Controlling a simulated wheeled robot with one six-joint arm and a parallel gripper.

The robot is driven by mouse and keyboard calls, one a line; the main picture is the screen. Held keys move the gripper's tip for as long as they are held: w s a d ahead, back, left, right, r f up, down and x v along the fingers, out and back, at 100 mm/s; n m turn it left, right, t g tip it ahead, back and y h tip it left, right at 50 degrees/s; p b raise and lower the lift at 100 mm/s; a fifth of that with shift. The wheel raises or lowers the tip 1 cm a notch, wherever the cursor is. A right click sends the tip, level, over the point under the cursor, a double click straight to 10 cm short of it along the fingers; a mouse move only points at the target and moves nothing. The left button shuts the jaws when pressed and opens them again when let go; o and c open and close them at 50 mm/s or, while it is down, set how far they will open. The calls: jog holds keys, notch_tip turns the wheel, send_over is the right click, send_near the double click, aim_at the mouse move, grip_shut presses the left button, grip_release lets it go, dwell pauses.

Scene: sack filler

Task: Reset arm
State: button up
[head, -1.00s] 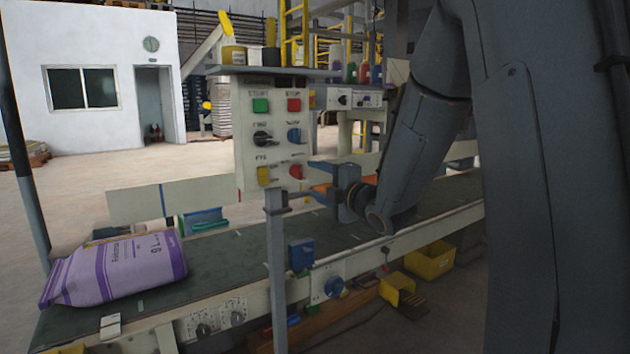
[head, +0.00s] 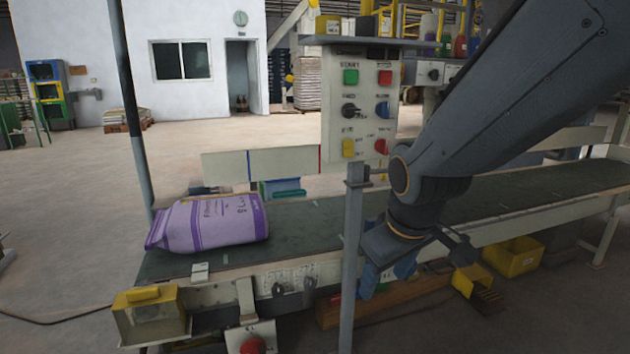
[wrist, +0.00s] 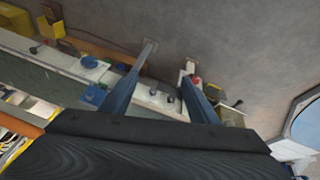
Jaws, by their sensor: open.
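My gripper (head: 386,282) hangs low in front of the near edge of the conveyor in the head view, right of the grey post. Its fingers point downward, and my forearm comes in from the upper right. In the wrist view my gripper (wrist: 160,77) shows two blue-grey fingers spread apart with nothing between them. The conveyor's side and the floor show beyond them.
A control panel (head: 362,105) with coloured buttons and knobs stands on the grey post (head: 352,270). A purple and white sack (head: 213,222) lies on the green conveyor belt (head: 310,222). Yellow bins (head: 515,258) sit on the floor at right. Floor at left is open.

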jog(key=s+a+m+g, duration=0.3)
jog(key=s+g, duration=0.2)
jog(key=s, duration=1)
jog(key=d+r+m+p, duration=0.3)
jog(key=d+r+p, duration=0.6)
jog(key=p, duration=1)
jog(key=shift+w+d+r+t, duration=0.3)
jog(key=shift+w+d+r, duration=0.05)
jog(key=shift+r, duration=0.1)
